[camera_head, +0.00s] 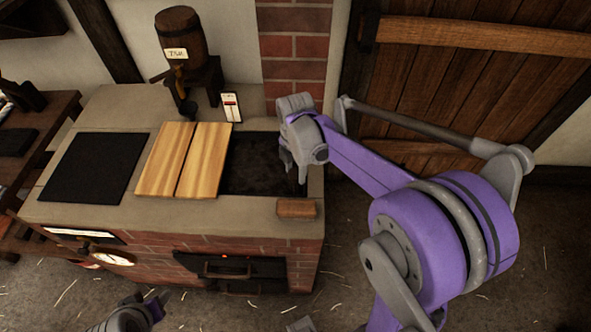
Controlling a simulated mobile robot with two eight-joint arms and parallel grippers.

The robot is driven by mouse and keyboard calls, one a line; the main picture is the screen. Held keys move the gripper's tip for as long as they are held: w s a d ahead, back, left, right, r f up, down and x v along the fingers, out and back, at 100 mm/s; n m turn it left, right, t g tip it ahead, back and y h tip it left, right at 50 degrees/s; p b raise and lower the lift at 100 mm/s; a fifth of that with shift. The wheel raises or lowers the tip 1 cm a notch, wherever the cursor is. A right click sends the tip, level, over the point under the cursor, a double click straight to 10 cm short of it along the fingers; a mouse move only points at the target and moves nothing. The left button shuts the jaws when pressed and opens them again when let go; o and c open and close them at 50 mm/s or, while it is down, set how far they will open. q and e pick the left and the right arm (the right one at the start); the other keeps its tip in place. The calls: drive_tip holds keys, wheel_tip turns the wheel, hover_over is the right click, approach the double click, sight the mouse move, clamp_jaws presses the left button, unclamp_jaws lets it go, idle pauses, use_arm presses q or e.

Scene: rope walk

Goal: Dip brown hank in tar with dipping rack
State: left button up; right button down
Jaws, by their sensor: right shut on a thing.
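The open tar trough (262,165) shows as a dark, rough-looking surface in the right part of the stone-topped brick stove. My right gripper (293,168) points down over the right end of this trough. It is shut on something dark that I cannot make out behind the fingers. I cannot pick out the brown hank or the dipping rack. A grey and purple part of my left arm (130,316) shows at the bottom edge, and its jaws cannot be read.
Two pale wooden boards (184,160) lie left of the trough, beside a black panel (94,167). A barrel labelled tar (181,40) stands behind on a stand. A small wooden block (296,208) sits on the front rim. A bench (38,140) is at left.

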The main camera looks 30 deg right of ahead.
wheel_tip(320, 180, up, 9)
drive_tip(key=p, duration=0.3)
drive_tip(key=shift+w+p, duration=0.15)
drive_tip(key=shift+p, duration=0.15)
use_arm(q)
drive_tip(key=r, duration=0.1)
drive_tip(key=w+r, duration=0.1)
drive_tip(key=r, duration=0.1)
drive_tip(key=w+r, duration=0.1)
drive_tip(key=r, duration=0.1)
drive_tip(key=shift+w+r, duration=0.15)
drive_tip(key=shift+r, duration=0.05)
use_arm(e)
drive_tip(key=shift+c, duration=1.4)
unclamp_jaws()
use_arm(q)
drive_tip(key=shift+w+r+t, duration=0.1)
drive_tip(key=shift+r+t, duration=0.2)
use_arm(e)
wheel_tip(320, 180, up, 11)
drive_tip(key=shift+f, duration=0.15)
